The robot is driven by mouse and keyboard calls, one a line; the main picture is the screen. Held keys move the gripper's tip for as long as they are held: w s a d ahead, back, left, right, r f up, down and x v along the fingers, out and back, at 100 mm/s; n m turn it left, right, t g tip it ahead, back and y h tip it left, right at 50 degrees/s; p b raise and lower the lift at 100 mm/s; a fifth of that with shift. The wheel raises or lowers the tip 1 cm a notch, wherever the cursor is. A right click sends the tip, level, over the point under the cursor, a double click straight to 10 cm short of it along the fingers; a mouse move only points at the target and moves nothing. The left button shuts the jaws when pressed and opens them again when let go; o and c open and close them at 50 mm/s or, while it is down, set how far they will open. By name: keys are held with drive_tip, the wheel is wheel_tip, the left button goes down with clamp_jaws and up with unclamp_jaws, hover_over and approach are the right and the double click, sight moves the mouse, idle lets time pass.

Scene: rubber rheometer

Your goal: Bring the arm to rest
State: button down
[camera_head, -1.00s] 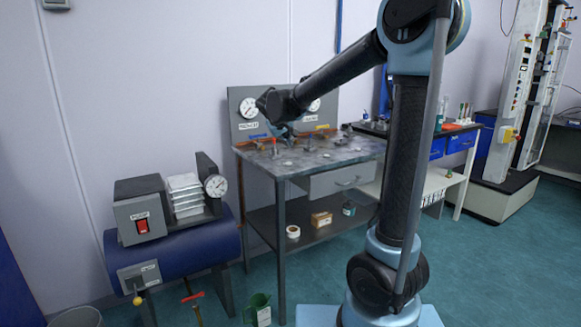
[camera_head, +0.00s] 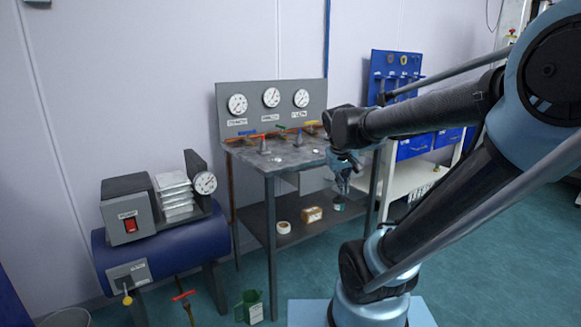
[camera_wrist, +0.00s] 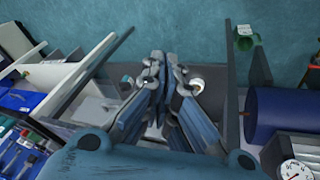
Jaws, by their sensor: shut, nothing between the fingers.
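My gripper (camera_head: 343,178) hangs at the end of my arm in the head view, in front of the right end of the metal workbench (camera_head: 272,160). It points down, in the air and apart from the bench as far as I can tell. In the wrist view my gripper (camera_wrist: 163,66) has its fingertips close together with nothing held between them. My arm is bent, with its elbow at the right edge of the head view.
A blue tank (camera_head: 165,252) carries a grey switch box (camera_head: 128,212) at left. A gauge panel (camera_head: 272,104) stands behind the bench. A green jug (camera_head: 250,306) is on the floor. Blue drawers and a tool board (camera_head: 392,72) are behind my arm. Open floor lies at right.

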drive_tip(key=s+d+f+m+g+y, duration=0.1)
drive_tip(key=s+d+f+m, duration=0.1)
drive_tip(key=s+f, duration=0.8)
drive_tip(key=s, duration=0.5)
drive_tip(key=shift+f+g+y, duration=0.2)
drive_tip(key=shift+g+y, duration=0.2)
drive_tip(key=shift+w+f, duration=0.2)
drive_tip(key=shift+w, duration=0.2)
